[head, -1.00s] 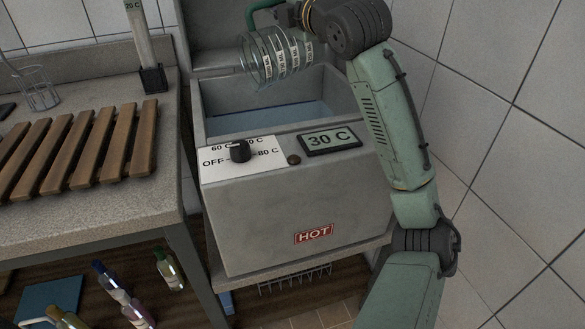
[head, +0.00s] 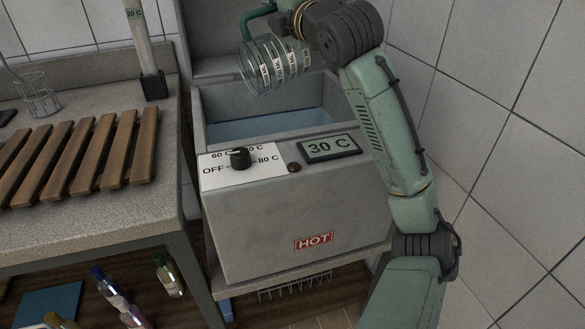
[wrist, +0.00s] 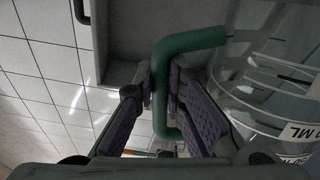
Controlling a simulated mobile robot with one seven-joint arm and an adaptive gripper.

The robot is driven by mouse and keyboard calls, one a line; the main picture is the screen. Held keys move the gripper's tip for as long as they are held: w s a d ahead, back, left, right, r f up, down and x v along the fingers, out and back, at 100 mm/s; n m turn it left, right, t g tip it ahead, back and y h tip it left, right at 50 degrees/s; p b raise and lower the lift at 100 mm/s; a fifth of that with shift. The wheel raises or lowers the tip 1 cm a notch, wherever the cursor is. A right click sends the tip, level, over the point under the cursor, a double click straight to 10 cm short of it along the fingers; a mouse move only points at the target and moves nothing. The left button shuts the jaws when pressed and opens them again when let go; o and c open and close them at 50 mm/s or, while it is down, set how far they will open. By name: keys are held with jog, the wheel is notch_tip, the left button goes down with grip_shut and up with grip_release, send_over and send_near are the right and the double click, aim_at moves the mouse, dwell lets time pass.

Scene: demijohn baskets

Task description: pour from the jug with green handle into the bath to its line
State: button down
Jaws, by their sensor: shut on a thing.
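The glass jug (head: 270,66) with white graduation labels is held above the bath, tilted well over with its mouth toward the lower left. Its green handle (head: 259,12) shows at the top in the head view. In the wrist view my gripper (wrist: 165,85) is shut on the green handle (wrist: 190,42), with the jug (wrist: 265,100) to the right. The bath (head: 330,195) is a grey tank with bluish liquid (head: 265,124) inside. I see no stream from the jug, and I cannot make out the bath's line.
The bath's front has a dial (head: 240,158), a display (head: 329,147) reading 30 C and a red HOT label (head: 314,241). A slatted wooden rack (head: 85,150) and a wire basket (head: 40,100) stand on the left counter. A tiled wall is close on the right.

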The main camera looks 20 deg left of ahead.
jog(key=shift+s+a+r, duration=0.1)
jog(key=shift+r, duration=0.05)
jog(key=shift+s+a+r+n, duration=0.1)
jog(key=shift+s+a+n, duration=0.15)
jog(key=shift+n, duration=0.05)
dwell(0.6)
jog(key=shift+s+a, duration=0.25)
jog(key=shift+s+a+n, duration=0.1)
jog(key=shift+n, duration=0.2)
jog(key=shift+s+a, duration=0.1)
jog(key=shift+s+a+r+n, duration=0.1)
jog(key=shift+s+a+n, duration=0.15)
jog(key=shift+n, duration=0.05)
dwell(0.4)
